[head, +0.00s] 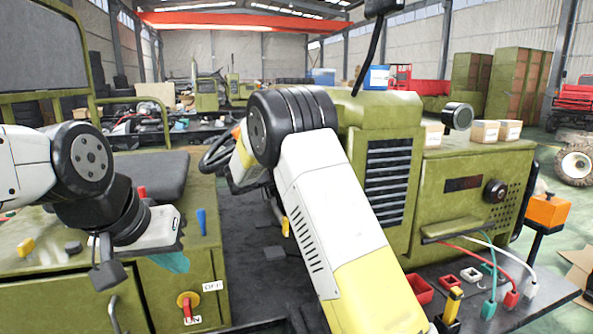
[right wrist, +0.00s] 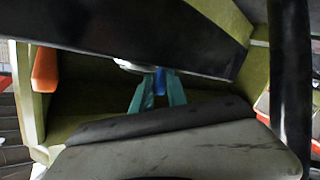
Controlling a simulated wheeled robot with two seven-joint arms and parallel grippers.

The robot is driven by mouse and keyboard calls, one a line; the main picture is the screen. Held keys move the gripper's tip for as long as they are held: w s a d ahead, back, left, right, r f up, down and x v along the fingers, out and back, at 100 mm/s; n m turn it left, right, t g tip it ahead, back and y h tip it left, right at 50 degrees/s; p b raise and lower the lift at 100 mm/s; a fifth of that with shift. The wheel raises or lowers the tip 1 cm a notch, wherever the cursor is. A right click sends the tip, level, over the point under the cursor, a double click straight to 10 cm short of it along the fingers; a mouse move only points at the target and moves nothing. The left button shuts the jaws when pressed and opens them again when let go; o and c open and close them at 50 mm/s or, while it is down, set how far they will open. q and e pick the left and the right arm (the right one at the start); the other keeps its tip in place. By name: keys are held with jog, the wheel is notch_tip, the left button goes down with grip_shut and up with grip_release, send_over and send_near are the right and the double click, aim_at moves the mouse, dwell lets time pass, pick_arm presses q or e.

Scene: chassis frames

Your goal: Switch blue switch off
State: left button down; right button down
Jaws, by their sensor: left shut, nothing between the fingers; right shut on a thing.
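A blue switch (head: 201,221) stands upright on top of the green control box, near its right edge. My left gripper (head: 172,262) hangs to the left of the switch and a little nearer to me, apart from it. Its teal fingers are shut and empty. In the head view my right gripper is hidden behind my own arm. In the right wrist view its teal fingers (right wrist: 158,95) show beyond a dark grey pad. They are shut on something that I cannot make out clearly. A small blue piece (right wrist: 160,82) shows between or just behind them.
The green control box (head: 60,305) carries a yellow knob (head: 25,246), a red knob (head: 142,192) and a red rotary switch (head: 186,302) on its front. A dark seat (head: 150,172) stands behind. Green machinery with a steering wheel (head: 215,150) is to the right, with cables and small trays beside it.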

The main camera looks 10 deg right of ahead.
jog(key=shift+f, duration=0.1)
jog(key=c, duration=1.3)
grip_release()
jog(key=shift+c, duration=0.2)
jog(key=v, duration=0.8)
